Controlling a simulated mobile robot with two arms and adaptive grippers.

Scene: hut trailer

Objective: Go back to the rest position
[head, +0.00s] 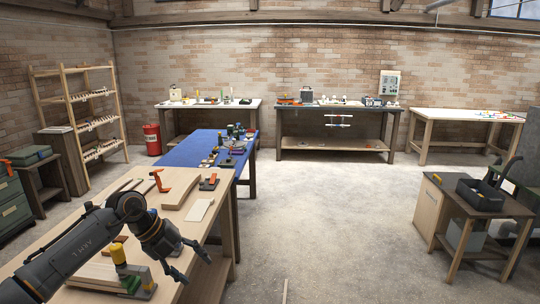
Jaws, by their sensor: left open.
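My left arm comes in from the lower left over the near wooden workbench (112,198). My left gripper (194,268) is open and empty, pointing down and right near the bench's right edge. No object shows between its fingers. My right gripper is not in the head view.
An orange clamp-like tool (159,181), a white board (199,210) and a yellow-topped device (118,254) are on the bench. A blue table (190,152) stands beyond. A wooden cart (466,208) with a black bin (480,194) stands right. The middle floor is clear.

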